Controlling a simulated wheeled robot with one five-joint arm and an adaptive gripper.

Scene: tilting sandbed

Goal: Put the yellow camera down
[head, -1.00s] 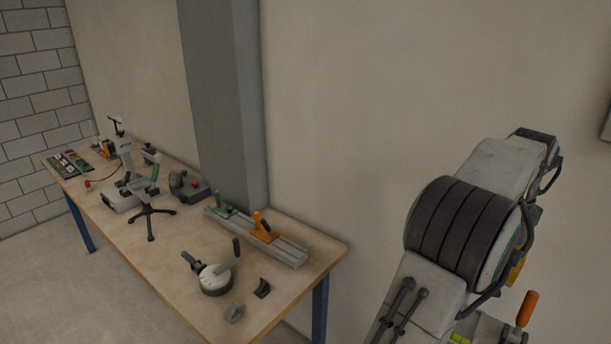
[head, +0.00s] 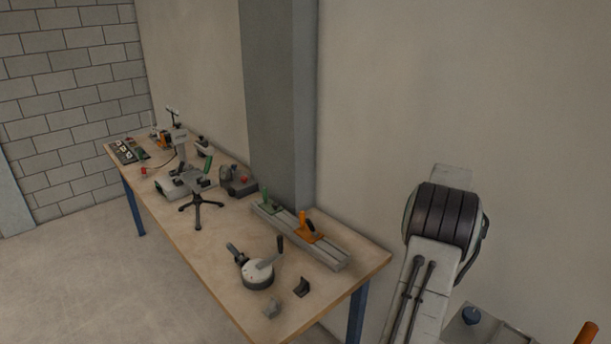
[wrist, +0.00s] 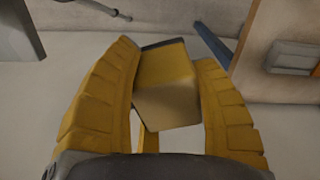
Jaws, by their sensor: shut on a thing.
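The yellow camera (wrist: 166,88) shows in the wrist view as a yellow box with a dark edge at its far side. My gripper (wrist: 168,85) has yellow ribbed fingers on both sides of it and is shut on it. The camera sits tilted between the fingers, with pale floor or wall behind it. In the head view my arm stands at the right, and the gripper and camera are hidden behind it.
A wooden workbench (head: 225,290) with blue legs runs along the wall at left. It carries a round grey device (head: 258,273), a rail with an orange clamp (head: 309,228), a small tripod (head: 197,202) and other tools. A grey pillar (head: 277,100) stands behind it. Floor at left is clear.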

